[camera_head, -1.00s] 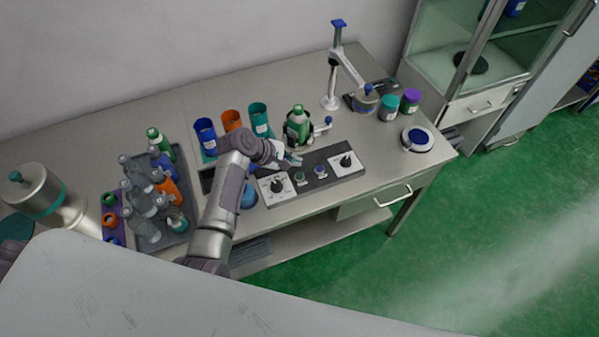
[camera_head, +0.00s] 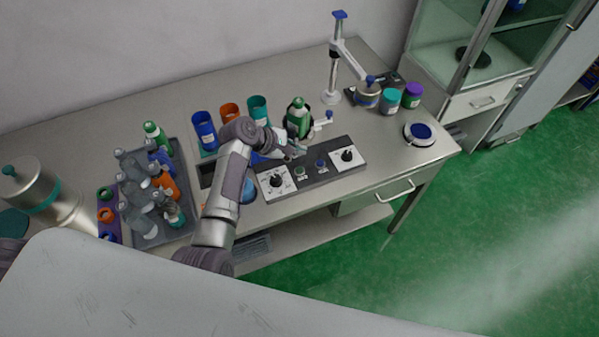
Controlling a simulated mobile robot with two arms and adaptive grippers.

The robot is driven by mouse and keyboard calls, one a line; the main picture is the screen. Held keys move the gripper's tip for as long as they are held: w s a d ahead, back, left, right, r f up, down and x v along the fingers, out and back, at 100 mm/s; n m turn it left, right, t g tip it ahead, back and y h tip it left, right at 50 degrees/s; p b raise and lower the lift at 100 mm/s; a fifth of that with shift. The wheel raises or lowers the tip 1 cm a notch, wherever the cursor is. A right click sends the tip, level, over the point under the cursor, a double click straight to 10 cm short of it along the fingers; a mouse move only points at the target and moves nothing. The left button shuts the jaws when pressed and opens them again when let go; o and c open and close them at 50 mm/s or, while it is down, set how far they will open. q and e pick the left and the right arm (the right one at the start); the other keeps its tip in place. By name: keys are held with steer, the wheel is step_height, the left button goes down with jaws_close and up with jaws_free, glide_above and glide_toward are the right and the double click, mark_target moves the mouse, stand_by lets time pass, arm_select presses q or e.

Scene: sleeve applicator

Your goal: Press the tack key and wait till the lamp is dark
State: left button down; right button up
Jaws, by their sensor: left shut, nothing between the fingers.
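The control panel (camera_head: 332,172) is a dark strip at the bench's front edge, with a white-faced dial at each end. Between the dials are a green round key or lamp (camera_head: 300,171) and a blue one (camera_head: 320,164). Their labels are too small to read, so I cannot tell which is the tack key or whether a lamp is lit. My left gripper (camera_head: 298,150) is shut and empty, just behind the green round piece, apparently above the panel's back edge. My right gripper is not in view.
A green bottle (camera_head: 298,117) in a holder with a blue-knobbed crank stands close behind my gripper. Blue, orange and teal cups (camera_head: 230,114) stand left of it. A tray of bottles (camera_head: 181,226) is at the left.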

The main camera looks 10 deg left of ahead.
arm_select(q)
steer(key=b, duration=0.5)
glide_above(298, 170)
step_height(298, 170, down, 5)
steer(key=shift+r, duration=0.1)
steer(key=shift+f, duration=0.85)
steer(key=shift+f, duration=0.2)
steer(key=shift+f, duration=0.25)
steer(key=shift+f, duration=0.45)
stand_by(0.7)
steer(key=shift+r, duration=0.1)
steer(key=shift+r+p, duration=0.8)
steer(key=shift+p, duration=0.2)
